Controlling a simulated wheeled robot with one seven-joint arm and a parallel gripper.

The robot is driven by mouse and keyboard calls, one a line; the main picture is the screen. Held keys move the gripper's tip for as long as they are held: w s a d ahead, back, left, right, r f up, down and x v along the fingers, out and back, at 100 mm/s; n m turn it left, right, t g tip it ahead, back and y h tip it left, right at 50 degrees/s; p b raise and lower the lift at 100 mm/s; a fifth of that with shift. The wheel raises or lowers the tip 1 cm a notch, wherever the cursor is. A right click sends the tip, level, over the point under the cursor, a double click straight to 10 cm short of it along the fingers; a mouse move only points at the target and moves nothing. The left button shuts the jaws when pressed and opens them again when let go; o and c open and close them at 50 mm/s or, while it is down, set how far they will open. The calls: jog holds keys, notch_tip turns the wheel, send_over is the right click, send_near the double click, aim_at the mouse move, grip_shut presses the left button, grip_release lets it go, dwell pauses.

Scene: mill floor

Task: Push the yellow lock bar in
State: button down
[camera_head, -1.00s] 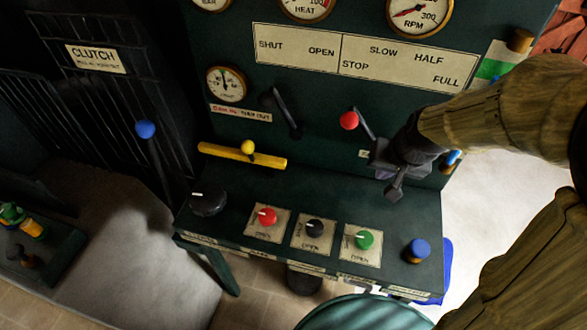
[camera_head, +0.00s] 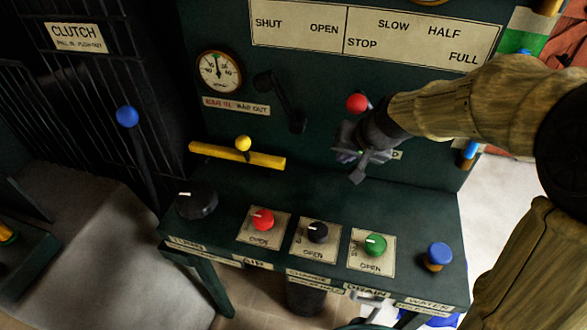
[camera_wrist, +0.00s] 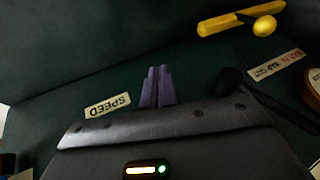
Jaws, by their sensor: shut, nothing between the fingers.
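The yellow lock bar (camera_head: 237,155) lies across the dark green panel just above the console shelf, with a round yellow knob (camera_head: 243,143) at its middle. In the wrist view the bar (camera_wrist: 227,22) and its yellow knob (camera_wrist: 264,25) show at the upper right. My gripper (camera_head: 358,178) is to the right of the bar, apart from it, below the red-knobbed lever. Its fingers (camera_wrist: 156,87) are shut together and empty in the wrist view, with the panel behind them.
A red-knobbed lever (camera_head: 357,103) stands close to my gripper. A black lever (camera_head: 280,100) is on the panel between the gauge (camera_head: 218,71) and my gripper. Red (camera_head: 262,220), black (camera_head: 317,232) and green (camera_head: 375,245) knobs sit on the shelf. A blue-knobbed clutch lever (camera_head: 127,117) is at left.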

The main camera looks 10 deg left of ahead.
jog(key=shift+y, duration=0.7)
jog(key=shift+w+a+f+b, duration=0.3)
jog(key=shift+a+f+b, duration=0.1)
jog(key=shift+a+b, duration=0.35)
jog(key=shift+w+a+f+b, duration=0.35)
jog(key=shift+a+b, duration=0.3)
jog(key=shift+a, duration=0.15)
jog(key=shift+w+a+f+b, duration=0.25)
jog(key=shift+a+f+b, duration=0.15)
jog(key=shift+a+b, duration=0.35)
jog(key=b+x, duration=0.1)
jog(key=x, duration=0.8)
jog(key=shift+w+a+f, duration=0.15)
jog(key=shift+a+f, duration=0.05)
jog(key=shift+f, duration=0.1)
jog(key=a, duration=0.2)
jog(key=shift+a, duration=0.3)
jog(key=shift+w+a+p, duration=0.15)
jog(key=shift+a+p, duration=0.2)
jog(key=shift+a, duration=0.4)
jog(key=shift+a, duration=0.1)
